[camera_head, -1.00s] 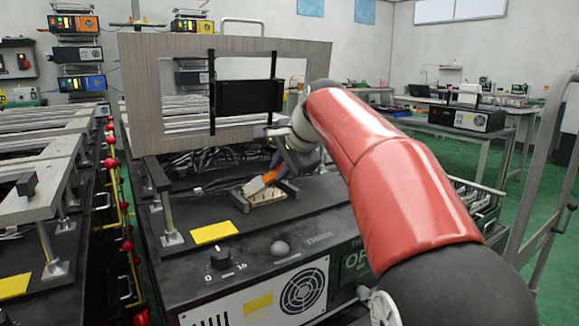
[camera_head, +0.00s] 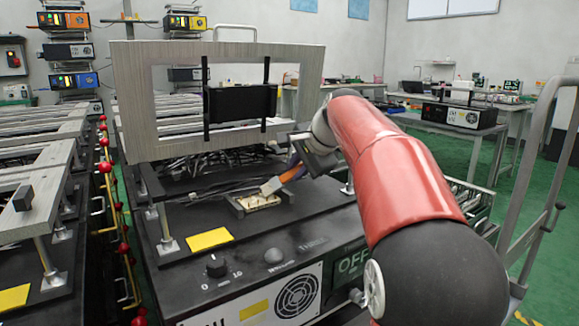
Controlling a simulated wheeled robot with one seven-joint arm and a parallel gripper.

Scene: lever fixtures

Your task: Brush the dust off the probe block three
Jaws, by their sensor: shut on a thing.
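The probe block (camera_head: 258,202) is a small tan block in a dark frame on top of the black machine, right of a yellow label. A brush (camera_head: 284,179) with an orange handle and a pale tip is in my gripper (camera_head: 299,163). The gripper is shut on the brush handle, above and to the right of the block. The brush is tilted, its tip down-left at the block's upper right edge. I cannot tell whether the tip touches the block. The fingers are small and partly hidden, and dust is too fine to make out.
A grey frame with a black box (camera_head: 240,103) stands upright behind the block. A black knob (camera_head: 215,266) and a grey dome (camera_head: 274,256) sit at the machine's front. Bundled cables lie behind. A metal rail (camera_head: 540,190) stands at the right.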

